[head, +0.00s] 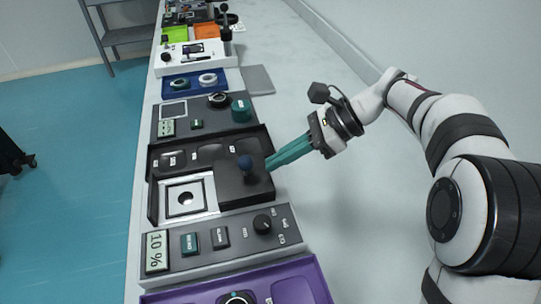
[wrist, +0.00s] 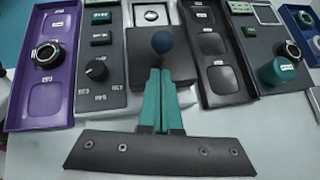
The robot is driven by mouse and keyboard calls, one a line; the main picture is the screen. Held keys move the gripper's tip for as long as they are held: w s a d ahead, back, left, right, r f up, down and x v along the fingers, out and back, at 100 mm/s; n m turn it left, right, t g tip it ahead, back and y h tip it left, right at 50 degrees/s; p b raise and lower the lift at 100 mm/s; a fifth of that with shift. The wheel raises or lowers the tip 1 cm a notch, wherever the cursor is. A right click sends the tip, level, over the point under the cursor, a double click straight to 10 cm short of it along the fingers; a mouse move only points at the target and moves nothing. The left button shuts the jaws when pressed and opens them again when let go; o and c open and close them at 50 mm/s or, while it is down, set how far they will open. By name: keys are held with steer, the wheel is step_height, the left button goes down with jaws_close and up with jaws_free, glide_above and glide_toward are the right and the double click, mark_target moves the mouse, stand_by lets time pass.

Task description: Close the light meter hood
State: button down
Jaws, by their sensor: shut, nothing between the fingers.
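My gripper (head: 270,163) has teal fingers pressed together and empty. It comes from the right, at the hood's right edge, pointing at the knob. In the wrist view my gripper (wrist: 160,72) overlaps the hood's near part. I cannot tell whether it touches.
A grey panel (head: 205,252) with a "10 %" display, buttons and a dark dial (head: 262,222) lies in front. A purple tray (head: 318,284) is nearest. A black tray (head: 262,136) lies behind the hood. The white tabletop on the right is largely clear.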

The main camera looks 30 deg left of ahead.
mark_target(229, 184)
steer(key=shift+s+a+r, duration=0.15)
steer(key=shift+s+a, duration=0.3)
steer(key=shift+a, duration=0.25)
steer(key=shift+s+a, duration=0.2)
steer(key=s+a, duration=0.8)
steer(key=shift+s+a, duration=0.2)
steer(key=shift+s, duration=0.05)
steer(key=w+d, duration=0.2)
steer(key=d, duration=0.1)
steer(key=shift+w+d+f, duration=0.25)
steer(key=shift+w+f, duration=0.1)
steer(key=v, duration=1)
steer(key=shift+d, duration=0.2)
steer(key=s+d+f+n+t+h, duration=0.2)
steer(key=s+d+f, duration=0.2)
steer(key=d, duration=0.4)
steer(key=s+d+f+n+t+h, duration=0.1)
steer(key=s+d+f+h, duration=0.1)
steer(key=s+d+f, duration=0.2)
steer(key=s+d+f+n+t+h, duration=0.2)
steer(key=s+d+f, duration=0.2)
steer(key=s+d, duration=0.4)
steer(key=d, duration=0.5)
steer(key=shift+s+d+n+t+h, duration=0.25)
steer(key=shift+d+n+t+h, duration=0.05)
steer(key=shift+d, duration=0.05)
